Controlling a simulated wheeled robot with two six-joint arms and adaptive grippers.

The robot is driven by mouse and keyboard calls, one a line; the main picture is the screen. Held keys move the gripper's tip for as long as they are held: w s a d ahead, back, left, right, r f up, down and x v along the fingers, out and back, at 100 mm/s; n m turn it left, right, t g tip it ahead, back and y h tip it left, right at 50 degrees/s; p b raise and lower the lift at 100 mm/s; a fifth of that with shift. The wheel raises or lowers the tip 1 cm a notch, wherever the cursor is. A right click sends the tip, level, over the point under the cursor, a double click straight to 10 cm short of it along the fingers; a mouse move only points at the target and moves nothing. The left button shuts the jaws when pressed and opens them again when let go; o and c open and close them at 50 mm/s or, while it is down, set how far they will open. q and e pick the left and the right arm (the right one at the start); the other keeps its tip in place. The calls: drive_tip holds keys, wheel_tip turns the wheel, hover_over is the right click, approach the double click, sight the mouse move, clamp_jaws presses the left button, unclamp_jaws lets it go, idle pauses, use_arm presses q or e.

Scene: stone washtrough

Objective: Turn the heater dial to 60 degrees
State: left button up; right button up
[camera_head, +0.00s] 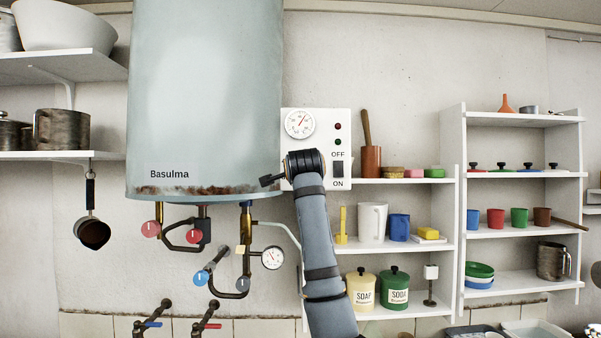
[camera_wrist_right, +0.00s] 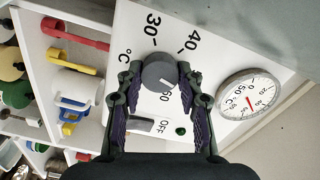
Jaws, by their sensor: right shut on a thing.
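The heater dial (camera_wrist_right: 158,70) is a round dark grey knob on the white control panel (camera_head: 317,119). In the right wrist view the numbers 30, 40 and what reads as 60 are printed around it. A small white mark on the knob lies on the side toward the 60. My right gripper (camera_wrist_right: 160,76) is shut on the dial, one finger on each side. In the head view my right wrist hides the dial and the fingers. The heater tank (camera_head: 205,90) hangs left of the panel. My left gripper is in neither view.
The panel also carries a round gauge (camera_head: 300,124), a red and a green light and an OFF/ON switch (camera_head: 338,170) close to my wrist. Pipes with valves (camera_head: 194,236) hang under the tank. Shelves (camera_head: 405,181) with cups and tins stand to the right.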

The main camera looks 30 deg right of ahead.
drive_tip(key=shift+s+r+m+b, duration=0.15)
drive_tip(key=shift+m+b, duration=0.25)
drive_tip(key=shift+m, duration=1.8)
drive_tip(key=shift+r+m+b, duration=0.15)
drive_tip(key=shift+m+b, duration=0.2)
drive_tip(key=shift+m, duration=1.85)
drive_tip(key=o, duration=1.2)
drive_tip(key=shift+f, duration=0.1)
drive_tip(key=shift+f, duration=0.1)
